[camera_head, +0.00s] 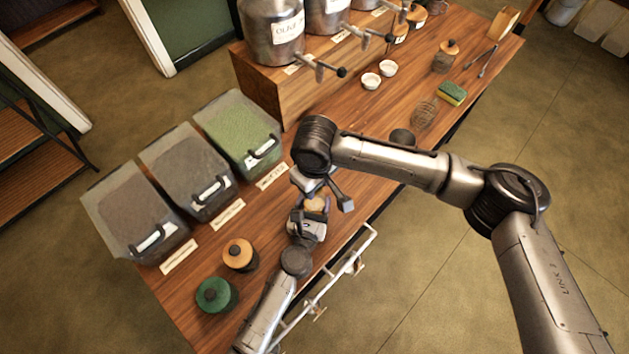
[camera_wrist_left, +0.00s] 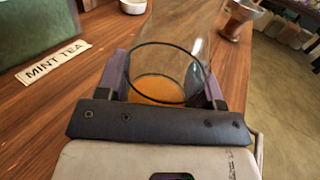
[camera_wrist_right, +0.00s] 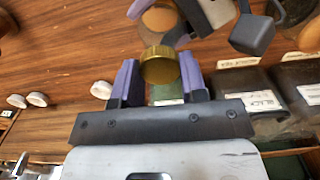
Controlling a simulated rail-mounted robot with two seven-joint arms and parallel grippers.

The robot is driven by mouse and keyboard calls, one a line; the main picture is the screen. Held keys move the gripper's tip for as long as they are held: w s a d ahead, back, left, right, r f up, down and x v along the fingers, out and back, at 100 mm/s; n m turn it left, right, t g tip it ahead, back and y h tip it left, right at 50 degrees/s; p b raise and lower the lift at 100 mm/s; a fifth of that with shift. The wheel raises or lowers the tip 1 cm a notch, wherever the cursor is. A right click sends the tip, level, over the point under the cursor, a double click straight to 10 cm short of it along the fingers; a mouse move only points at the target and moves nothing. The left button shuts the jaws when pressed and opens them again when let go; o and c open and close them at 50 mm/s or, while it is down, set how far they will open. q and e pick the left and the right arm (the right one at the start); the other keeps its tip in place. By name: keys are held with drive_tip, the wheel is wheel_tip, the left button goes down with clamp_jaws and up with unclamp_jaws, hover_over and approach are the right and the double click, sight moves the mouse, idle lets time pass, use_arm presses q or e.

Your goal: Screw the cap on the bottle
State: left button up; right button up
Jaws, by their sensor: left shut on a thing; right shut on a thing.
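My left gripper (camera_head: 308,222) is shut on a clear glass bottle (camera_wrist_left: 183,50), which sits between the purple fingers in the left wrist view. Something orange shows through its round end. My right gripper (camera_head: 320,188) is shut on a gold cap (camera_wrist_right: 160,66), seen between its fingers in the right wrist view. In the head view the two grippers are close together near the counter's front edge, with an orange patch between them. The arms hide most of the bottle and cap there, so I cannot tell whether they touch.
Three bins, one with green contents (camera_head: 238,130), line the wooden counter's back left. Jars with an orange lid (camera_head: 238,253) and a green lid (camera_head: 213,293) stand at the near left. Small white bowls (camera_head: 371,80) and a sponge (camera_head: 452,94) lie further right. A white rail (camera_head: 350,265) runs along the front.

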drive_tip(key=shift+f, duration=0.6)
use_arm(q)
clamp_jaws()
use_arm(e)
drive_tip(key=m, duration=0.4)
drive_tip(key=shift+a+m, duration=0.1)
drive_tip(key=shift+m, duration=0.2)
drive_tip(key=m, duration=1)
drive_tip(key=shift+m, duration=0.4)
drive_tip(key=m, duration=0.5)
drive_tip(key=shift+s, duration=0.1)
drive_tip(key=m, duration=0.4)
drive_tip(key=shift+m, duration=0.3)
drive_tip(key=m, duration=0.3)
drive_tip(key=shift+m, duration=0.3)
drive_tip(key=m, duration=0.3)
drive_tip(key=shift+w+m, duration=0.2)
drive_tip(key=shift+m, duration=0.2)
